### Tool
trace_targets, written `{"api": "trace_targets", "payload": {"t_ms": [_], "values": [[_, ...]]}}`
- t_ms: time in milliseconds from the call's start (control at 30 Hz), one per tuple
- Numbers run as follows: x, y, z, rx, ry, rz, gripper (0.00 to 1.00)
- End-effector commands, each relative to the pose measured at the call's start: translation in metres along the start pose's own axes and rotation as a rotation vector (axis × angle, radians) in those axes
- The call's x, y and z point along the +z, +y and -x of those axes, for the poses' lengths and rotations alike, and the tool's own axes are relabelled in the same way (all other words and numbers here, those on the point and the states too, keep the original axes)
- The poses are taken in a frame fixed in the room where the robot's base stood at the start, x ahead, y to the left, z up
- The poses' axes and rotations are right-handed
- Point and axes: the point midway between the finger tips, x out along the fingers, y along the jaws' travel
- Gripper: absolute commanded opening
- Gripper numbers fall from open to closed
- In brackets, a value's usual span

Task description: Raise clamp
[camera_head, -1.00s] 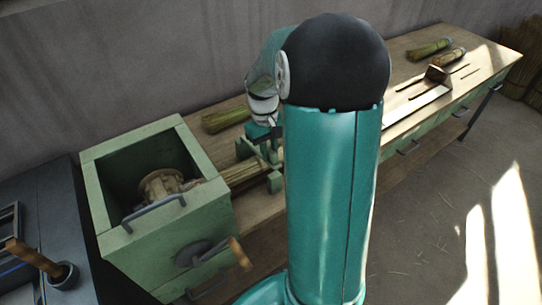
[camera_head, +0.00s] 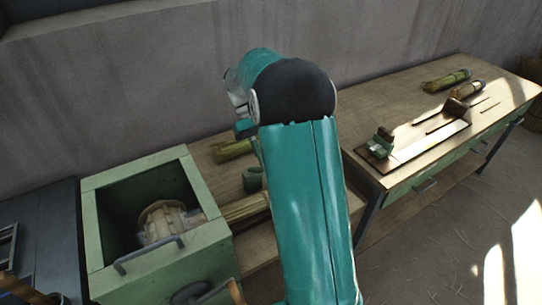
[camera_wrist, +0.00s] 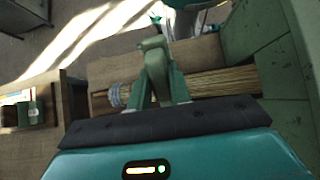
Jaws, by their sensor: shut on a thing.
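In the wrist view, the green clamp (camera_wrist: 154,62) stands between the two fingers of my gripper (camera_wrist: 156,85), which are shut on it. The straw bundle (camera_wrist: 215,83) runs behind the clamp, with a pale binding near its left end. In the head view, the straw bundle (camera_head: 246,209) reaches from the green winding box toward the right, where my arm hides its end. A green bracket (camera_head: 253,180) shows beside the bundle. My gripper (camera_head: 245,129) is partly seen above it, and its fingertips and the held clamp are not clear there.
The open green winding box (camera_head: 160,256) holds a pale round hub (camera_head: 163,220). Another straw bundle (camera_head: 231,150) lies behind my arm. The long bench (camera_head: 440,110) at right bears a small green fixture (camera_head: 380,144) and more bundles (camera_head: 447,80). A dark cabinet (camera_head: 38,235) stands at left.

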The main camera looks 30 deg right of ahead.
Motion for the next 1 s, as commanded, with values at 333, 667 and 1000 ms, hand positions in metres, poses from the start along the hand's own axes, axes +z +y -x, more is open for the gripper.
{"api": "trace_targets", "payload": {"t_ms": [333, 667, 1000], "values": [[0.0016, -0.0083, 0.004, 0.003, -0.048, -0.001, 0.0], [0.0021, -0.0089, 0.0038, 0.002, -0.051, -0.002, 0.0], [0.0015, -0.0073, 0.0047, 0.001, -0.053, -0.001, 0.42]]}}
